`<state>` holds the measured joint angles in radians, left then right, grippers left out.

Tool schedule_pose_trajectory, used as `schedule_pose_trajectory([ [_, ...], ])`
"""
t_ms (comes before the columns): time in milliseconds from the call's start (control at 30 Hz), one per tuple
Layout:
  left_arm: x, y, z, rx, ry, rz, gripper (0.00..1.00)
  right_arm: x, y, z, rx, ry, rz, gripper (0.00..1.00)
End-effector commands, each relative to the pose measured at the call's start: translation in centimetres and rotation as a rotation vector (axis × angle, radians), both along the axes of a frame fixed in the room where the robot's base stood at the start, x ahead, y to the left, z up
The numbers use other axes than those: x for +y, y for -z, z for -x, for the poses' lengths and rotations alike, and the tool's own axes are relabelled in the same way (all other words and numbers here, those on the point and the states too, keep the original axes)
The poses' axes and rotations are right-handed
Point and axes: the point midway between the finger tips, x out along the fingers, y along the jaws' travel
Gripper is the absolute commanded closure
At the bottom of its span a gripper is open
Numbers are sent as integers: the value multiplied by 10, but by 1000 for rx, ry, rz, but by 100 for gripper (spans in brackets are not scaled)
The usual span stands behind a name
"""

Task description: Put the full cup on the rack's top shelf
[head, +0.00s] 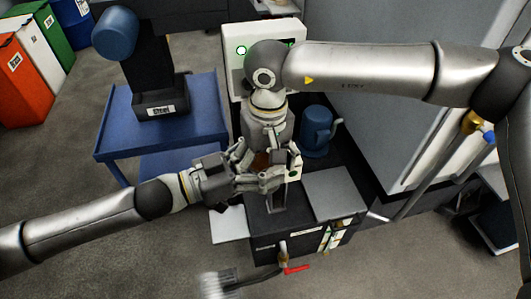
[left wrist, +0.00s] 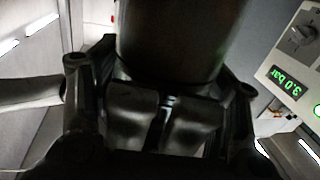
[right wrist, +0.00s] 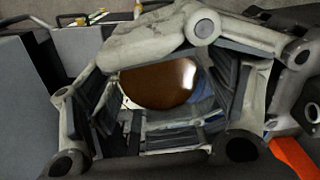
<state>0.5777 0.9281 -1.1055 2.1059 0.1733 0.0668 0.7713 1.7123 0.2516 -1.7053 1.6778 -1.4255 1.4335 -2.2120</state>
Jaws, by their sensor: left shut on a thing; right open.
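The full cup shows its brown liquid (head: 262,160) between my two grippers in the head view. The liquid (right wrist: 160,85) shows as a brown disc in the right wrist view. My left gripper (head: 262,180) is shut on the cup from the left. In the left wrist view the cup's dark wall (left wrist: 170,40) rises beyond the fingers. My right gripper (head: 262,160) points down at the cup, open, its fingers around the rim; contact cannot be told. A blue two-level stand (head: 108,135) is at the left; I cannot tell whether it is the rack.
A blue jug (head: 316,128) stands right of the grippers on the dark bench (head: 350,185). A white panel with a green light (head: 237,70) is behind. A black block (head: 160,100) occupies part of the blue stand's top. Bins (head: 40,45) stand at the far left.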

Motion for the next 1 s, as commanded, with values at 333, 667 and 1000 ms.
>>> schedule_pose_trajectory([
  [333, 0, 0, 0, 0, 0, 0, 57, 0, 1, 0, 0, 0, 0, 33],
  [667, 0, 0, 0, 0, 0, 1, 15, 0, 0, 0, 0, 0, -1, 57],
  [1000, 0, 0, 0, 0, 0, 0, 8, 0, 0, 0, 0, 0, 0, 58],
])
